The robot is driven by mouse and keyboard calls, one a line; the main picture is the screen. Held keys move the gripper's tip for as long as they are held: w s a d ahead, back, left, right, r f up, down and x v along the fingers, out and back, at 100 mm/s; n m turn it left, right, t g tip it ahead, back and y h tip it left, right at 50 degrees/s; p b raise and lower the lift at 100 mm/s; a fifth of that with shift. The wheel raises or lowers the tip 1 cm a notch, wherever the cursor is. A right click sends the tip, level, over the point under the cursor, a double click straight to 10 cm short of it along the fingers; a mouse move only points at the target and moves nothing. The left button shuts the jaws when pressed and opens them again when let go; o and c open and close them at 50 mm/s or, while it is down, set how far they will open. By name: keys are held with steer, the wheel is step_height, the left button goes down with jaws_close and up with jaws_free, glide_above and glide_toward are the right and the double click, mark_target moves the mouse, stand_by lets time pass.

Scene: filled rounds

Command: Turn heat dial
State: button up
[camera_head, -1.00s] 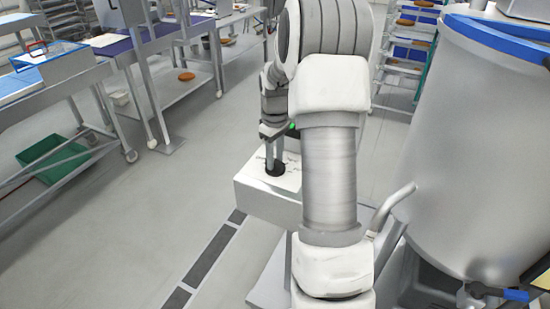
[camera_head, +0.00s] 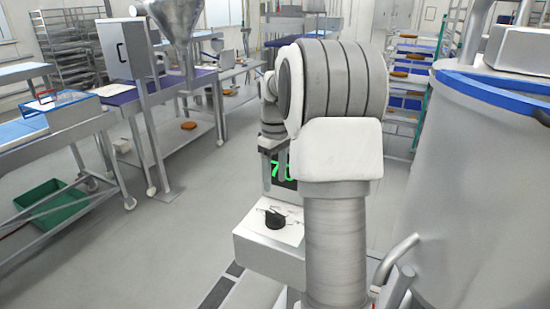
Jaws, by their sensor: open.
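The heat dial (camera_head: 275,218) is a black round knob on the pale top of a white control box, left of my arm. Marks surround it on the box (camera_head: 262,250). A dark display (camera_head: 284,168) with green digits stands behind the dial; a 7 shows, and my arm hides the rest. My gripper (camera_head: 267,178) points down above and behind the dial, apart from it. It is open and appears empty; its fingers are small and partly lost against the display.
A large steel vat (camera_head: 465,190) with a blue rim stands close on the right. Steel tables (camera_head: 90,118) and a green crate (camera_head: 52,203) are at left. The grey floor between is clear.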

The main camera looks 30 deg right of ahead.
step_height(320, 180, up, 6)
stand_by(0.4)
stand_by(0.3)
